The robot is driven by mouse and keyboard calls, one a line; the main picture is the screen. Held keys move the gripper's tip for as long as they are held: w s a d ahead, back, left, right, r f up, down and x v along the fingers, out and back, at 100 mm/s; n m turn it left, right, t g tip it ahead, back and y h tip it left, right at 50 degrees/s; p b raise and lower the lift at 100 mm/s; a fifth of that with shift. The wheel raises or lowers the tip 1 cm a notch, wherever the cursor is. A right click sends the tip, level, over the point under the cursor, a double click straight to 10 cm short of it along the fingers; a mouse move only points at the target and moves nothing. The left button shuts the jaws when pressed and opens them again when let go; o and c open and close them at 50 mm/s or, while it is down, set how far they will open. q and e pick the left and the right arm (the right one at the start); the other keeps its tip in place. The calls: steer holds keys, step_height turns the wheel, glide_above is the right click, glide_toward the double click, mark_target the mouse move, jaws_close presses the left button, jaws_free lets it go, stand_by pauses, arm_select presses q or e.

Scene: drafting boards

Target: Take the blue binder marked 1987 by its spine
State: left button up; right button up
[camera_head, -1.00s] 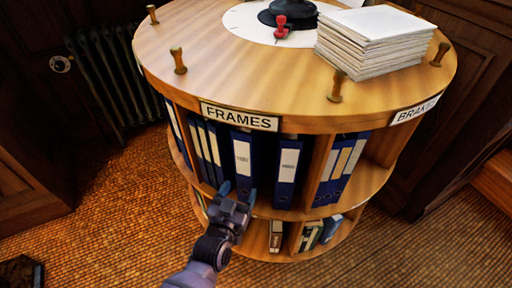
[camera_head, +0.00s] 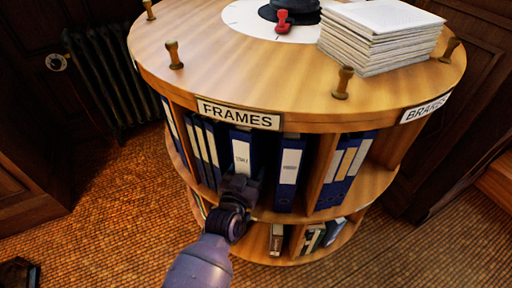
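Several blue binders with white spine labels stand upright in the upper tier of a round wooden shelf. One blue binder (camera_head: 241,150) stands below the FRAMES sign (camera_head: 238,115); the marking on its label is too small to read surely. My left gripper (camera_head: 241,180) is at the lower part of this binder's spine and covers it. Its fingertips are hidden behind the gripper body, so I cannot tell whether they touch or grip the spine. Another blue binder (camera_head: 289,172) stands to the right, with a dark gap between. My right gripper is out of view.
The round top (camera_head: 215,60) overhangs the binders and carries wooden pegs, a stack of papers (camera_head: 378,40) and a red-handled stamp (camera_head: 283,20). A wooden divider (camera_head: 322,170) stands right of the binders. A lower tier (camera_head: 262,240) holds books. A radiator (camera_head: 105,75) stands at left.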

arm_select(q)
steer(key=shift+c, duration=0.5)
steer(key=c, duration=1)
steer(key=shift+r, duration=0.15)
